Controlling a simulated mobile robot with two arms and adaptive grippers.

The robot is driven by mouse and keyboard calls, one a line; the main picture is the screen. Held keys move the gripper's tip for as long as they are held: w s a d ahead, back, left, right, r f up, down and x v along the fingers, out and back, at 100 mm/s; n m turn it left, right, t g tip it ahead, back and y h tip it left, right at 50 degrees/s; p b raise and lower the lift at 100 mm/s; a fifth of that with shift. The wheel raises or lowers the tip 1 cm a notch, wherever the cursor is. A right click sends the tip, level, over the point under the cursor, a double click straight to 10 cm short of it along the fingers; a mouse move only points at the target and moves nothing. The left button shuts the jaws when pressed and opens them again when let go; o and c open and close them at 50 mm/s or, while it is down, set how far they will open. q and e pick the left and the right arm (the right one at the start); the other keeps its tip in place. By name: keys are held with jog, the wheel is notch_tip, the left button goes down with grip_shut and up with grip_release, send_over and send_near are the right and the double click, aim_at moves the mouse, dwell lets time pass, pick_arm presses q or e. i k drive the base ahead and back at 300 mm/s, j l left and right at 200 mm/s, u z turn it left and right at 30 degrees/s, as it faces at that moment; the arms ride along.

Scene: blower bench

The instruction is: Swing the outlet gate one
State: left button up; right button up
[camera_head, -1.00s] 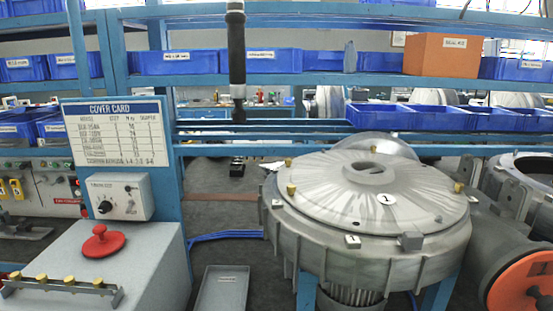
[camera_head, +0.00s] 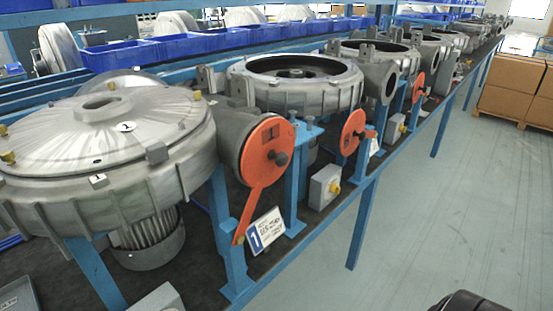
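The outlet gate marked 1 (camera_head: 266,150) is an orange round plate with a dark knob, on the grey outlet pipe of the nearest blower. Its orange lever (camera_head: 252,209) hangs down and slightly left, its end near a white card with a blue 1 (camera_head: 265,231). The plate covers the pipe's mouth. The nearest blower (camera_head: 110,150) has its lid on, with brass knobs. A dark rounded part at the bottom right edge looks like mine, perhaps my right gripper (camera_head: 470,303); no fingers show, and it is well apart from the gate.
A second orange gate (camera_head: 353,132) and more blowers line the blue-framed bench going back right. The floor (camera_head: 440,210) at right is clear; cardboard boxes (camera_head: 508,95) stand beyond.

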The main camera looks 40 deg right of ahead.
aim_at(268, 151)
jog(key=z, duration=1.1)
